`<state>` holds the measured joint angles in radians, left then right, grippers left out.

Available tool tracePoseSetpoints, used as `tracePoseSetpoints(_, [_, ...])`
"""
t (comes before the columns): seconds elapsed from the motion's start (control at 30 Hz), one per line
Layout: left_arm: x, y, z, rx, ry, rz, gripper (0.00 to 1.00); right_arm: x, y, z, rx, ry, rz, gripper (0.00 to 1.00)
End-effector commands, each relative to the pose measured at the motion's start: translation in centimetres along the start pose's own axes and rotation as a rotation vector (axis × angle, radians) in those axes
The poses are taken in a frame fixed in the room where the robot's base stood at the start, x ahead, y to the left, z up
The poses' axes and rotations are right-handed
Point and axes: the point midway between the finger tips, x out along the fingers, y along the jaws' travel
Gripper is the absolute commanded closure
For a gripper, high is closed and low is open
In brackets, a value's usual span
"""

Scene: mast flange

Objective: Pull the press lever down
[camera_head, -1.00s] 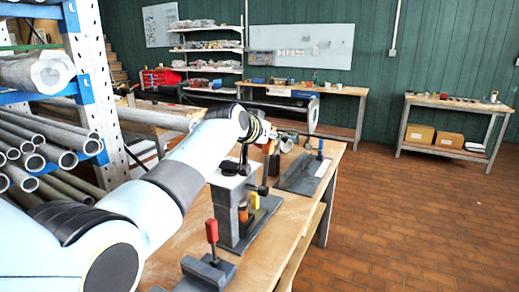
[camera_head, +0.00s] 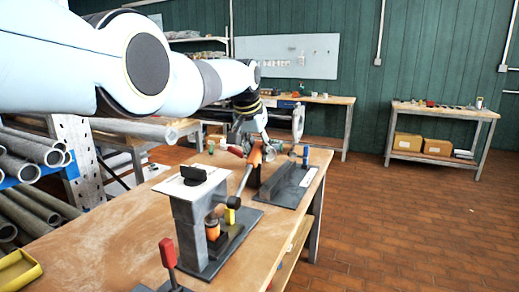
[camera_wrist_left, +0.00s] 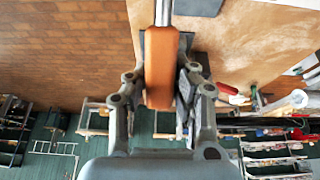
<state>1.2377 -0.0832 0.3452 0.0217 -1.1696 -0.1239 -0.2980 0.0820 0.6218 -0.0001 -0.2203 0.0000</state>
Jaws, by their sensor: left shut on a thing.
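The grey press (camera_head: 192,222) stands on the wooden bench, with a dark part on its pale top and a yellow piece and an orange-brown part low at its side. Its lever is a thin rod rising to the right from a black knob and ending in an orange handle (camera_head: 255,155). My left gripper (camera_head: 252,147) is shut on that handle, above and right of the press. In the left wrist view the orange handle (camera_wrist_left: 162,70) lies between the two fingers, with the metal rod running out past them. My right gripper is not in view.
A red-handled fixture (camera_head: 168,254) stands at the front of the bench (camera_head: 110,240). A dark plate fixture (camera_head: 290,187) lies behind the press. A yellow tray (camera_head: 18,277) is at the front left. Pipes on a rack (camera_head: 30,205) fill the left side. Open brick floor lies right.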

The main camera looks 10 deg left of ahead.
Motion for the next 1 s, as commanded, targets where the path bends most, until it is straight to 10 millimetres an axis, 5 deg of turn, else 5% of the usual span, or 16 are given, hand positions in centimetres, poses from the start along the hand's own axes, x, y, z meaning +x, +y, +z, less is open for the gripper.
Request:
tracePoseSetpoints(0.6, [0.57,0.25,1.07,-0.002,-0.046,0.003,1.0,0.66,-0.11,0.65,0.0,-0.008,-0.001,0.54])
tracePoseSetpoints(0.63, [0.58,0.26,1.07,-0.002,-0.046,0.003,0.75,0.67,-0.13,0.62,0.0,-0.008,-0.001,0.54])
tracePoseSetpoints(0.8, [0.48,0.21,0.95,-0.001,-0.043,0.002,0.52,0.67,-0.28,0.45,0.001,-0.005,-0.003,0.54])
tracePoseSetpoints(1.0, [0.39,0.16,0.85,0.0,-0.041,0.001,0.52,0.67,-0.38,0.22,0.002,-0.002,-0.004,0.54])
